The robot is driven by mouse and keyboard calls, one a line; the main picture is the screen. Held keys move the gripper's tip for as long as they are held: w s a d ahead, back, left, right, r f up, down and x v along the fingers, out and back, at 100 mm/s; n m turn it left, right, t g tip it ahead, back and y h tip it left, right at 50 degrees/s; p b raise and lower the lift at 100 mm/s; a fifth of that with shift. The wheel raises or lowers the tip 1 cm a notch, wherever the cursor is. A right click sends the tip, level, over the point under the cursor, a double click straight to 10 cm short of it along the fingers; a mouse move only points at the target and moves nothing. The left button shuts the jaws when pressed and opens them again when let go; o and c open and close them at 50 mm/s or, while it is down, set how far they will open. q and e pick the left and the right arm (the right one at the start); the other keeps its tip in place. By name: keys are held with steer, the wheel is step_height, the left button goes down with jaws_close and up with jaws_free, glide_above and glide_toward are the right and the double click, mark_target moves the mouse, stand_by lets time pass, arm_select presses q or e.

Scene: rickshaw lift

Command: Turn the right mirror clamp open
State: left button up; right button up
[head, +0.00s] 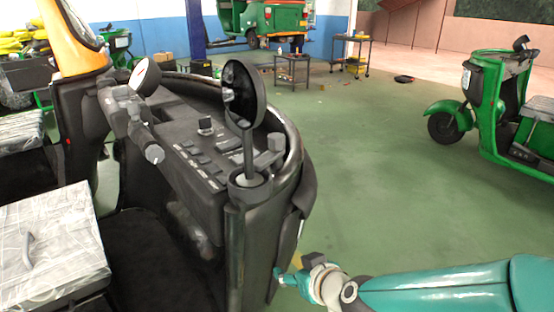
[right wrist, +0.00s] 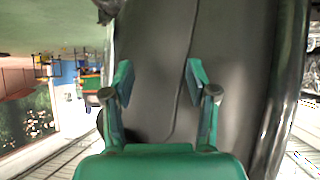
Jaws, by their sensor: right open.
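The round right mirror (head: 243,95) stands on a thin dark stalk at the right corner of the rickshaw's dashboard (head: 205,165). The stalk rises from a dark round collar (head: 248,182); I cannot tell whether this is the clamp. My right gripper (head: 283,276) is low beside the outer side of the black front body, well below the mirror and collar. In the right wrist view its two teal fingers (right wrist: 162,88) are spread, with nothing between them but the black body panel (right wrist: 150,45) behind. No mirror or clamp shows there. My left gripper is not in view.
A round white-faced part (head: 145,77) and a handlebar (head: 135,120) stand left of the dashboard. A plastic-covered seat (head: 50,245) is at lower left. A green scooter-like vehicle (head: 490,105) stands at right. Green floor (head: 370,170) between is clear.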

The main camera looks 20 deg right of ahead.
step_height(320, 180, up, 12)
steer(key=s+t, duration=0.2)
steer(key=t, duration=0.1)
steer(key=t+y+b, duration=0.1)
steer(key=t+b, duration=0.3)
glide_toward(281, 146)
steer(key=w, duration=0.3)
steer(key=w+a+b, duration=0.1)
steer(key=w, duration=0.2)
steer(key=w+b, duration=0.1)
steer(key=w, duration=0.3)
steer(key=shift+w+a, duration=0.1)
steer(key=shift+a, duration=0.3)
steer(key=shift+w+a+r+n, duration=0.15)
steer(key=shift+w+n, duration=0.15)
steer(key=shift+w, duration=0.25)
jaws_close()
